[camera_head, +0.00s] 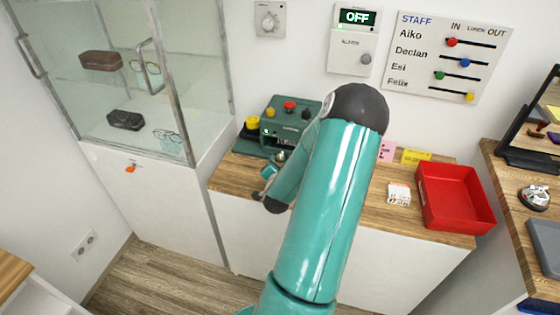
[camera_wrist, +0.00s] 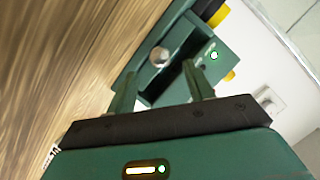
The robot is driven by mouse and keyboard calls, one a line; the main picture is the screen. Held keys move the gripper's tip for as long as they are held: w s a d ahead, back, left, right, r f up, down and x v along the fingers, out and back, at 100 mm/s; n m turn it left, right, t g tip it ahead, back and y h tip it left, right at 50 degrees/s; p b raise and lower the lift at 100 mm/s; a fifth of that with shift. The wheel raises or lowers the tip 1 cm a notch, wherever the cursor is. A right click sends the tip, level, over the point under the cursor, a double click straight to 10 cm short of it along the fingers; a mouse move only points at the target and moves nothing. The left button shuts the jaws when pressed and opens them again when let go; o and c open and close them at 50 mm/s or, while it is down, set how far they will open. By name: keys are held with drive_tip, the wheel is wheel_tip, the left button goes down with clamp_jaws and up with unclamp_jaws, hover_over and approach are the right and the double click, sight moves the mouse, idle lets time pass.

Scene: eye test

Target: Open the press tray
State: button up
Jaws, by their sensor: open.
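The press (camera_head: 292,118) is a dark green machine with a red knob on top, standing at the left end of the wooden counter. Its tray front with a round silver knob (camera_head: 279,156) faces me low on the press. In the wrist view the silver knob (camera_wrist: 160,56) lies just ahead of my gripper (camera_wrist: 158,70), roughly between the two green fingertips. The gripper is open and empty; I cannot tell whether the fingers touch the press. How far the tray is out is not clear. In the head view my arm hides part of the press and counter.
A yellow button (camera_head: 252,123) sits at the press's left side. A glass display cabinet (camera_head: 150,80) stands close on the left. A red bin (camera_head: 455,197) and a small white box (camera_head: 399,194) are on the counter's right. Bare wood (camera_wrist: 60,70) shows in the wrist view.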

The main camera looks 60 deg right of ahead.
sight(280, 158)
drive_tip(key=shift+x, duration=2.35)
drive_tip(key=shift+a, duration=0.1)
clamp_jaws()
